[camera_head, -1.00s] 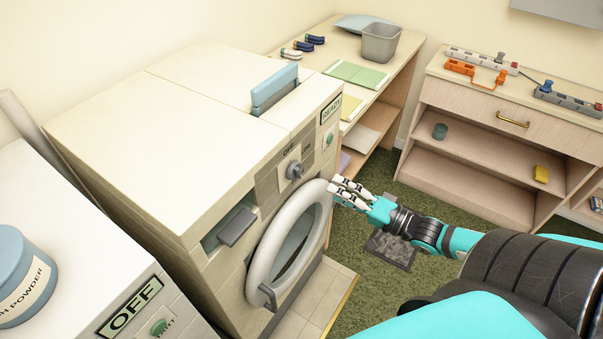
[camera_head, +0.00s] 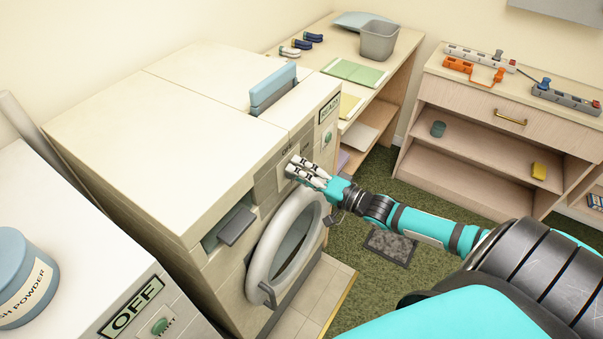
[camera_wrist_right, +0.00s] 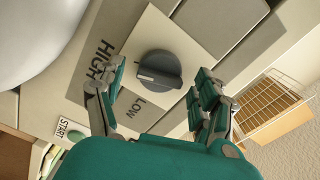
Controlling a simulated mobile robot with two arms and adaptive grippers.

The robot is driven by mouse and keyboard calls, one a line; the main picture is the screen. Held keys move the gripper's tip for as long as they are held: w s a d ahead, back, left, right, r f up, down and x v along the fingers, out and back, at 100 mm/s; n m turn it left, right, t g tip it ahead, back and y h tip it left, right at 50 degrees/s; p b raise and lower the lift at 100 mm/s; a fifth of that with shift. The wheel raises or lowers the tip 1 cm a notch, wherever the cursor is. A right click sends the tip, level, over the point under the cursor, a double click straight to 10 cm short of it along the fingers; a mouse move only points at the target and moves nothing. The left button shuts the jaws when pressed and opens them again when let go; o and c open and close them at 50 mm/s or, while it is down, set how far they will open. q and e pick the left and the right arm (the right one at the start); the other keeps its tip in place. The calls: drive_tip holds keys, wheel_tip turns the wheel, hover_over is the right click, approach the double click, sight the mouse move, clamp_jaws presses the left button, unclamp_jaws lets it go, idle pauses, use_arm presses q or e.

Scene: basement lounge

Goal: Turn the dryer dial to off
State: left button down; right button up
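The dryer (camera_head: 170,125) is the cream machine with the round door and a READY sign. Its dark grey dial (camera_wrist_right: 160,72) sits on a cream plate on the front panel. In the right wrist view HIGH and LOW labels lie beside it, and a pale mark shows on the left part of its ridge. In the head view my right gripper (camera_head: 298,168) covers the dial. In the wrist view my right gripper (camera_wrist_right: 160,82) is open, its fingers to either side of the dial, with gaps visible. Contact is not seen. My left gripper is out of view.
The dryer's round door (camera_head: 262,262) is below my right gripper. A green START button (camera_wrist_right: 73,136) is left of the dial in the wrist view. Another machine with an OFF sign (camera_head: 133,308) stands at the front left. A wooden shelf unit (camera_head: 470,150) is at the right.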

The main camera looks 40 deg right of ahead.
drive_tip(key=c, duration=1.1)
drive_tip(key=shift+c, duration=0.2)
